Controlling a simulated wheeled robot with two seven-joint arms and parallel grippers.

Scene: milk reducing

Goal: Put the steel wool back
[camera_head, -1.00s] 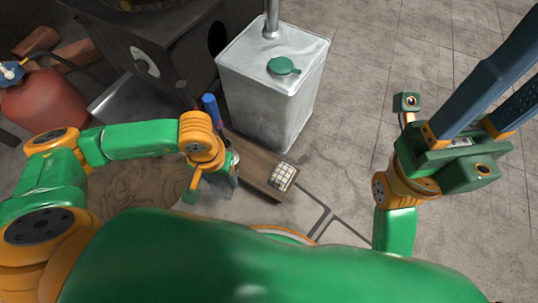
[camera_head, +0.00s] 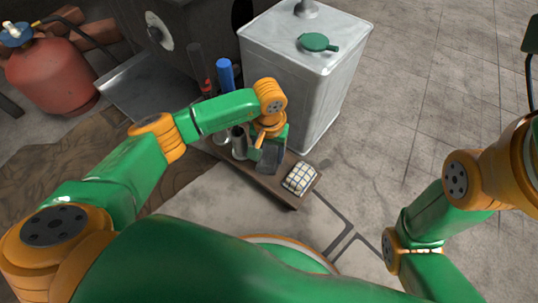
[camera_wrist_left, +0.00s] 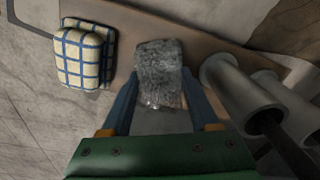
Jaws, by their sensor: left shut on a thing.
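My left gripper (camera_head: 270,160) is low over the wooden board (camera_head: 283,193), between the metal cups and a checked pad. In the left wrist view the grey, rough steel wool (camera_wrist_left: 160,65) lies between the two fingers of the left gripper (camera_wrist_left: 162,92), which is shut on it. The board (camera_wrist_left: 203,38) shows beneath and beyond it. Whether the wool touches the board is unclear. In the head view the gripper hides most or all of the wool. Only part of my right arm shows at the right edge; its fingers are out of view.
The white-and-blue checked pad (camera_head: 299,179) sits at the board's right end. Metal cups (camera_head: 239,142) and a blue-topped item (camera_head: 225,74) stand left of the gripper. A large metal can (camera_head: 315,75) stands behind. A red gas cylinder (camera_head: 52,78) is far left. Floor at right is clear.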

